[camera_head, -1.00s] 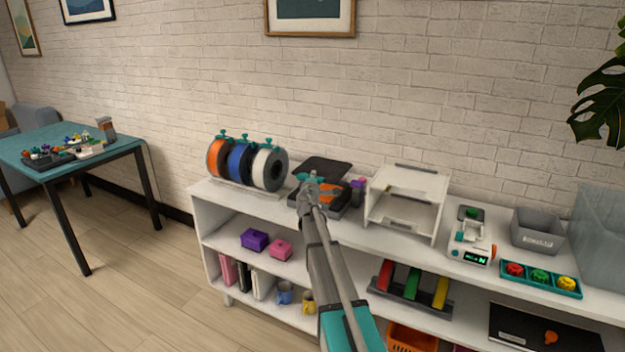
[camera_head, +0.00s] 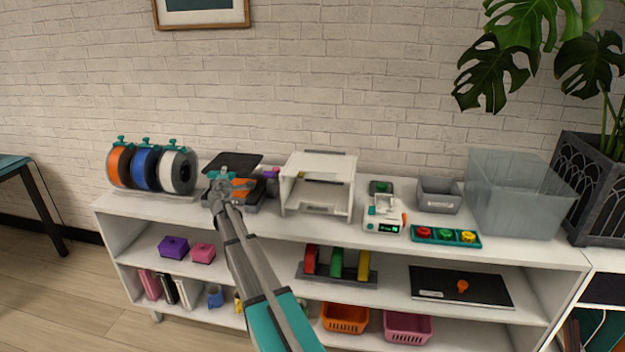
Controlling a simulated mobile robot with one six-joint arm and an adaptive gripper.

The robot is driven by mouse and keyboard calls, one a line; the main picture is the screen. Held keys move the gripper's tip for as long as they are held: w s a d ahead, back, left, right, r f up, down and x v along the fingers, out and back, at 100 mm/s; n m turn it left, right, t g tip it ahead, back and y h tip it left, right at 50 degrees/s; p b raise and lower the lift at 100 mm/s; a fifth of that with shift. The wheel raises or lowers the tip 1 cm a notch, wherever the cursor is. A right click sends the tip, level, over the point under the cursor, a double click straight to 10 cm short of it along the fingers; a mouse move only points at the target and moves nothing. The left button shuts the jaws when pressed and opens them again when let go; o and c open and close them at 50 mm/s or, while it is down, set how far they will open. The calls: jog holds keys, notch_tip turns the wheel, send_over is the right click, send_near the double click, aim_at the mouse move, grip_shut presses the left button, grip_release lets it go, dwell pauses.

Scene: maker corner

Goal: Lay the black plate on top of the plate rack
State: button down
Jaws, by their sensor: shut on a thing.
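The black plate (camera_head: 236,161) is a flat dark square with a small teal tab at its front left. It appears just above a dark tray on the shelf top at left. My gripper (camera_head: 219,183) is shut at the plate's near edge, around the teal tab. My fingers and arm hide part of the tab, so the exact grip is unclear. The plate rack (camera_head: 288,194) is the white open tiered stand to the right of my gripper. Its top is pale and flat, with a grey strip at the back edge.
A dark tray (camera_head: 250,206) with an orange item lies below the plate. Tape spools (camera_head: 147,166) stand at left. A white scale (camera_head: 384,214), grey bin (camera_head: 439,195) and clear tub (camera_head: 520,195) stand right of the rack. A purple item (camera_head: 271,173) sits between tray and rack.

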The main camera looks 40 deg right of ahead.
notch_tip(320, 180, up, 32)
jog(key=p, duration=3.1)
jog(key=shift+f, duration=0.25)
